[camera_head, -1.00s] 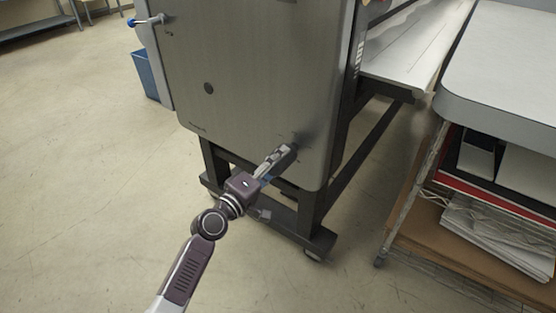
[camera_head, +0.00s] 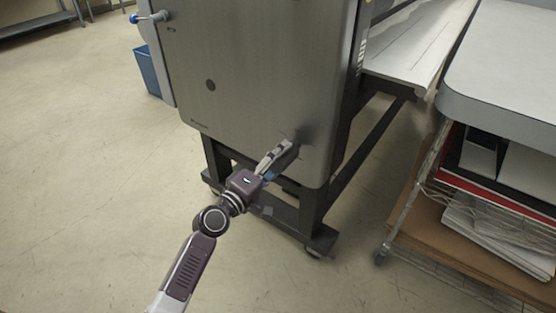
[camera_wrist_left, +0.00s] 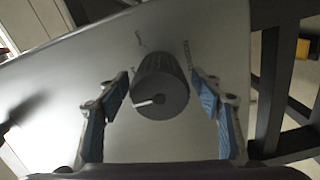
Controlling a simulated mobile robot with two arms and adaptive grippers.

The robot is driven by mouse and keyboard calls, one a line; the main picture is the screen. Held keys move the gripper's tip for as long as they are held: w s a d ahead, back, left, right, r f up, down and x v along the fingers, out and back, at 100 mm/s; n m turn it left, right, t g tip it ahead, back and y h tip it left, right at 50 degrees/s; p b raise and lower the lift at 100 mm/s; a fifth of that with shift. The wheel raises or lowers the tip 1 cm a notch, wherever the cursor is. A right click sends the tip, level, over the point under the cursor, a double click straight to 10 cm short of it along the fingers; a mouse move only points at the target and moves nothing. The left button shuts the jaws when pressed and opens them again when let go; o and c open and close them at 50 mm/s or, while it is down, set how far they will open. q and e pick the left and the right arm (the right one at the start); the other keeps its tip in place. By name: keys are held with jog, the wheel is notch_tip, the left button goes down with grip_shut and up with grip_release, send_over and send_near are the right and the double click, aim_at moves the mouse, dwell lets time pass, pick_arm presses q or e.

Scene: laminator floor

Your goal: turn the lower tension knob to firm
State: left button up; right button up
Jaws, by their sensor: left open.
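The lower tension knob (camera_wrist_left: 161,88) is a dark ribbed cylinder on the grey machine panel (camera_wrist_left: 75,65) in the left wrist view. A white pointer line on its face points left and slightly down. My left gripper (camera_wrist_left: 160,100) is open, with one blue-padded finger on each side of the knob and a visible gap on both sides. In the head view my left gripper (camera_head: 276,157) reaches the lower right corner of the panel (camera_head: 255,80), and the knob is hidden there behind the fingers. My right gripper does not show.
The machine stands on a dark wheeled frame (camera_head: 310,215). A grey-topped table (camera_head: 510,60) with a shelf of papers (camera_head: 500,235) stands at the right. A blue bin (camera_head: 148,72) is at the left. The floor at the left is clear.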

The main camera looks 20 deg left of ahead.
pick_arm(q)
jog(key=v, duration=1.2)
